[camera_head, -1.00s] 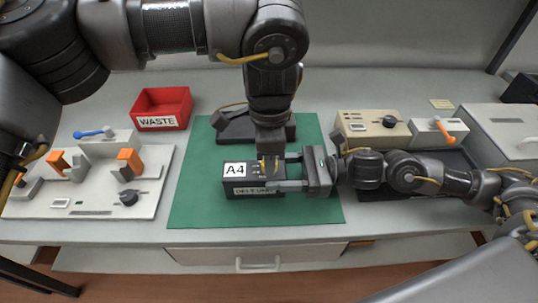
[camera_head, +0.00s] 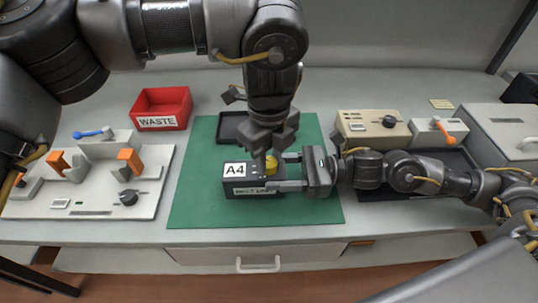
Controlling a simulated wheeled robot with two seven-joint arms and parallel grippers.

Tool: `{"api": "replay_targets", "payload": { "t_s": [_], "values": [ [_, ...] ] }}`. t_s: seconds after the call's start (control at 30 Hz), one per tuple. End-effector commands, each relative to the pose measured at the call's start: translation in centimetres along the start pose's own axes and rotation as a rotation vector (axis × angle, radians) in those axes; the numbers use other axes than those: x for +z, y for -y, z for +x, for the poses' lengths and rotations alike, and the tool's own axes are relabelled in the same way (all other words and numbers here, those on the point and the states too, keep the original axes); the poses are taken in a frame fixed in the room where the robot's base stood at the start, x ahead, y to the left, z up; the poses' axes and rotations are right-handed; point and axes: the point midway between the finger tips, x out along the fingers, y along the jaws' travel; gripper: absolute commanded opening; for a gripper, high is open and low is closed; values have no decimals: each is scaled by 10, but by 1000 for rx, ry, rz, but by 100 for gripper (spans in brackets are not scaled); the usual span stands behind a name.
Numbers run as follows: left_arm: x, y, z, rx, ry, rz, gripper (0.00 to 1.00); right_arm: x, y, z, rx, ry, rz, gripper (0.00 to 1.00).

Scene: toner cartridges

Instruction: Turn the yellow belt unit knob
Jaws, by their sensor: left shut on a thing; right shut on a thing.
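The belt unit (camera_head: 232,188) is a dark box with a white A4 label on top and a "BELT UNIT" label on its front. It lies on the green mat (camera_head: 200,207). Its yellow knob (camera_head: 271,163) shows on top, partly covered by my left gripper. My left gripper (camera_head: 268,156) points down from above and is shut on the knob. My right gripper (camera_head: 284,172) reaches in from the right and is shut on the belt unit, with one finger along its front and one behind.
A red WASTE bin (camera_head: 162,108) stands at the back left. A light panel with orange levers (camera_head: 95,205) is at the left. A black tray (camera_head: 232,127) lies behind the belt unit. A beige unit (camera_head: 372,128) and a grey one with an orange lever (camera_head: 438,132) are at the right.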

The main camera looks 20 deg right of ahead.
Motion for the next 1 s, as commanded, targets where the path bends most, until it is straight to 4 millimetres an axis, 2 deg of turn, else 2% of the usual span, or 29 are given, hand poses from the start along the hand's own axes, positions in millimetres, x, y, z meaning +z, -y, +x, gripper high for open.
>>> {"api": "replay_targets", "payload": {
  "t_s": [0.33,0.87,0.9,1.0],
  "values": [
    [-2,1,0,-2,-4,131,7,-1,0,0,1,-1,2,17],
    [-2,0,0,-1,-4,151,7,-1,0,0,0,-1,2,17],
    [-2,0,0,-1,-3,151,34,-1,0,0,0,-1,2,17],
    [-1,0,0,-1,-3,150,47,-1,0,0,0,-1,2,17]
  ]
}}
